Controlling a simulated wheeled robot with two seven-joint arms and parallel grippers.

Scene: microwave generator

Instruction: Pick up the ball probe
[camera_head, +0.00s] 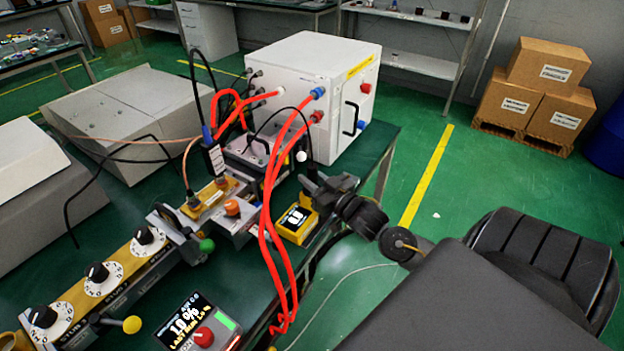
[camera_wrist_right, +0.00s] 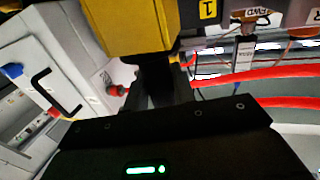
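A small white ball (camera_head: 301,156) shows just above the dark fingers of my right gripper (camera_head: 318,188) in the head view; I take it for the ball probe's tip. A yellow meter with a lit display (camera_head: 297,222) sits just below the gripper. In the right wrist view a yellow body (camera_wrist_right: 135,25) is close in front of my right gripper (camera_wrist_right: 166,85), with a dark, narrow part between. Fingers and dark part blend, so whether they grip is unclear. The white ball cannot be made out there. My left gripper is not in view.
A white generator box (camera_head: 310,85) stands behind the gripper, with red cables (camera_head: 268,215) hanging close to its left. Stub tuners with dials (camera_head: 97,275) lie at front left. A control box with a red knob (camera_head: 204,337) is at the front. Right of the green table is open floor (camera_head: 480,180).

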